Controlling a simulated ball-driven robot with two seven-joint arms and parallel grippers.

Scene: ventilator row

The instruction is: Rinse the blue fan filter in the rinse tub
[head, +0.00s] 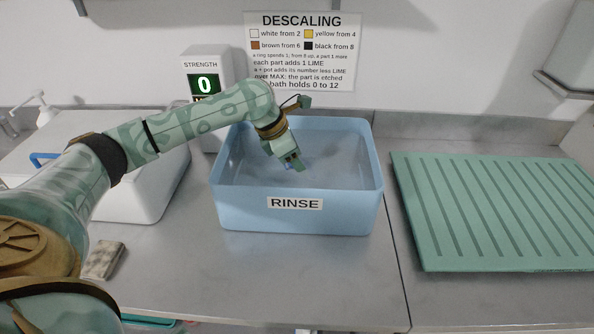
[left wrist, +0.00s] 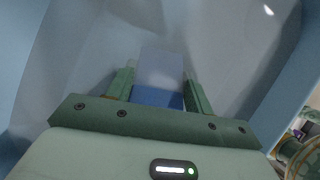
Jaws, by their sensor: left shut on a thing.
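The light blue rinse tub (head: 235,208), labelled RINSE, stands on the steel counter. My left gripper (head: 291,161) reaches down inside it, over the middle. In the left wrist view, my left gripper (left wrist: 158,88) is shut on the blue fan filter (left wrist: 158,98). The filter is a flat blue piece between the fingers, and its far part looks paler, as if under water. In the head view the filter is mostly hidden by the gripper. My right gripper is not in view.
A green ribbed mat (head: 490,210) lies on the counter to the right. A white lidded box (head: 150,195) with a blue handle is at left, behind my arm. A strength display (head: 206,85) reading 0 and a descaling sign (head: 303,50) are at the back.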

